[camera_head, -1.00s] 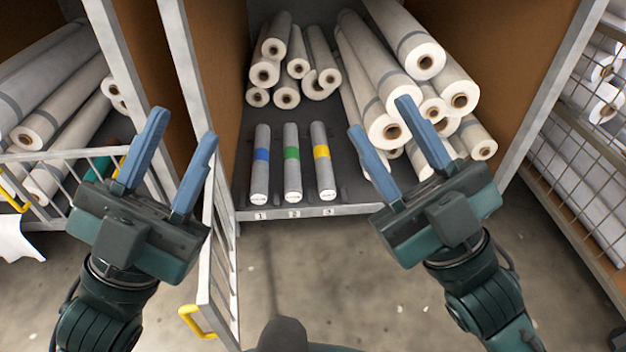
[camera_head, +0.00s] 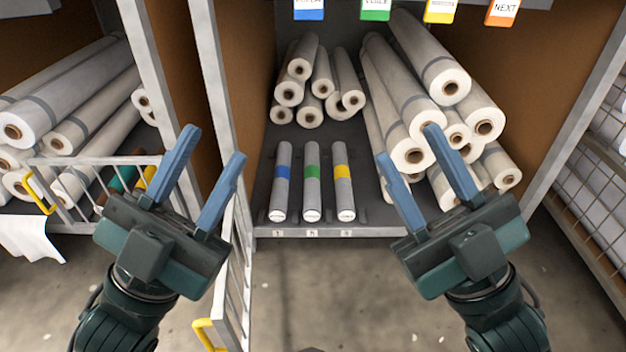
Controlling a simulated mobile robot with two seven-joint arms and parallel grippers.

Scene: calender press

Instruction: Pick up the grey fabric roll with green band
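The grey fabric roll with green band (camera_head: 312,194) lies on the shelf in the middle, its near end above the small label at the front edge. A grey roll with a blue band (camera_head: 281,194) lies to its left and one with a yellow band (camera_head: 343,194) to its right. My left gripper (camera_head: 210,160) is open and empty, left of the rolls and in front of the gate. My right gripper (camera_head: 408,148) is open and empty, right of the rolls, its fingers overlapping the white rolls in the picture. Both are apart from the green-banded roll.
White rolls (camera_head: 430,110) are stacked on the shelf's right, with smaller ones (camera_head: 310,107) behind. A barred gate (camera_head: 240,275) with a yellow handle stands at the left front. The shelf (camera_head: 330,231) has a front lip. Coloured tags (camera_head: 375,9) hang above. Floor between the arms is clear.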

